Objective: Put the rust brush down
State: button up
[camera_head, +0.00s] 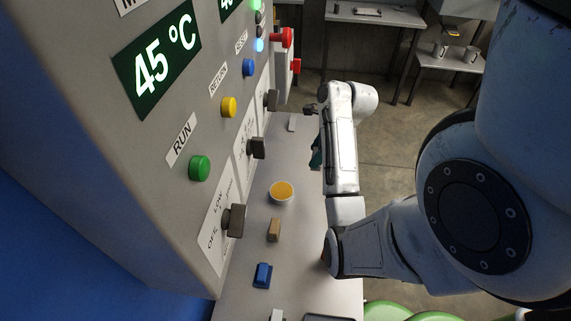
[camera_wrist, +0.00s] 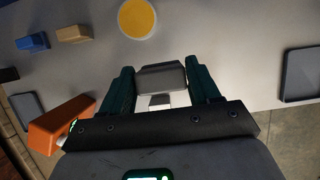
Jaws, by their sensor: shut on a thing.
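My gripper (camera_wrist: 160,70) shows in the wrist view with its two teal fingers closed on a dark grey block-shaped thing, which I take to be the rust brush (camera_wrist: 161,77). A small white part shows below it between the fingers. No bristles can be made out. In the head view my gripper (camera_head: 316,156) is over the right side of the grey bench (camera_head: 303,213), mostly hidden by my arm. The held thing cannot be made out there. Whether it touches the bench cannot be told.
A yellow-filled bowl (camera_head: 281,192), tan block (camera_head: 274,230) and blue object (camera_head: 262,275) stand on the bench. A small light block (camera_head: 292,123) lies farther back. An orange object (camera_wrist: 60,124) and dark tray (camera_wrist: 299,75) show in the wrist view. The control panel (camera_head: 215,100) rises at left.

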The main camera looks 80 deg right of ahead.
jog(key=shift+w, duration=0.1)
jog(key=shift+w+d+f+b, duration=0.15)
jog(key=shift+w+f+b, duration=0.1)
jog(key=shift+b, duration=0.1)
jog(key=w+d+f+b, duration=0.1)
jog(key=w+d+f, duration=0.1)
jog(key=w, duration=0.1)
jog(key=w+d+f+b, duration=0.2)
jog(key=w+d+f, duration=0.1)
jog(key=w+d+f+b, duration=0.2)
jog(key=w+d+f, duration=0.1)
jog(key=shift+w+d+f, duration=0.1)
jog(key=shift+w+f, duration=0.1)
jog(key=shift+w+d+f, duration=0.15)
jog(key=shift+f, duration=0.5)
jog(key=shift+w+d+f, duration=0.1)
jog(key=shift+w+f, duration=0.05)
jog(key=shift+f, duration=0.45)
jog(key=shift+f+p, duration=0.15)
jog(key=shift+p, duration=0.35)
jog(key=shift+f, duration=0.5)
jog(key=o, duration=0.9)
jog(key=shift+o, duration=0.2)
jog(key=shift+f, duration=0.1)
